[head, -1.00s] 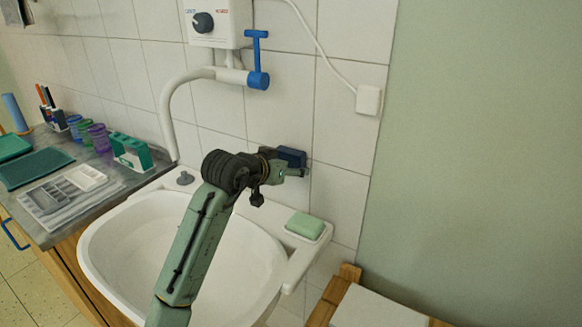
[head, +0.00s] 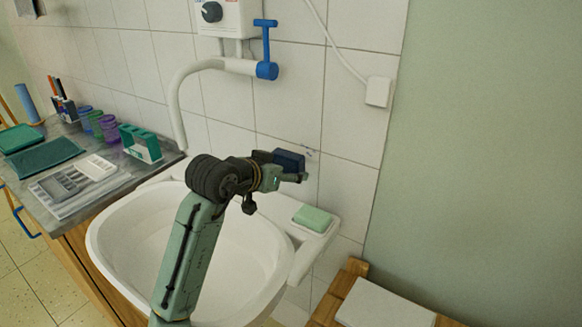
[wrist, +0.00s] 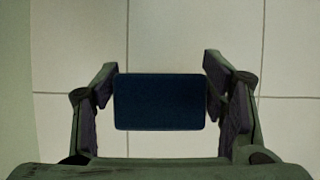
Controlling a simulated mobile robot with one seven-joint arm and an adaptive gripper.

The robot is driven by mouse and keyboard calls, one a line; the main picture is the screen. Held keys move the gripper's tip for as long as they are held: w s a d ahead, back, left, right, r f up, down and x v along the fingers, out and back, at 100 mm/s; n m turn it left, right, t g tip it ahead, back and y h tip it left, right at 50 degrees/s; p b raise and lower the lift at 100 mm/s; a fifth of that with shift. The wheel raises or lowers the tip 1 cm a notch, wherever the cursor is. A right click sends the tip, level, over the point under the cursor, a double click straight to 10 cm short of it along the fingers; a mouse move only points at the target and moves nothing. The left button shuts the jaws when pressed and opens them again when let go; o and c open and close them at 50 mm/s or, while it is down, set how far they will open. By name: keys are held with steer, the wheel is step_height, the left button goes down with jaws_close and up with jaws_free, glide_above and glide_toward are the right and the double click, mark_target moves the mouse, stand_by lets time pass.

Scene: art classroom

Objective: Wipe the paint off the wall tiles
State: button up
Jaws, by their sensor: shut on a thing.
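My gripper (head: 272,176) is shut on a dark blue sponge (head: 289,160), in front of the white wall tiles (head: 345,135) above the basin's right rear. In the wrist view the sponge (wrist: 160,102) sits between both fingers, with pale tiles (wrist: 195,35) behind it. I cannot tell whether the sponge touches the wall. The tile area behind the sponge is hidden, and the tiles visible in the wrist view look clean.
A white basin (head: 100,240) lies below my arm, with green soap (head: 313,218) on its right ledge. A tap with a blue lever (head: 266,70) is above. A cord runs to a white wall box (head: 378,92). A cluttered counter (head: 125,188) is left; a wooden stool (head: 340,290) stands lower right.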

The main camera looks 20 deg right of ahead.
steer(key=shift+w+a+f, duration=0.1)
steer(key=shift+a+f, duration=0.1)
steer(key=shift+f, duration=0.15)
steer(key=shift+s+a, duration=0.35)
steer(key=shift+a, duration=0.3)
steer(key=shift+s+a, duration=0.35)
steer(key=shift+a, duration=0.25)
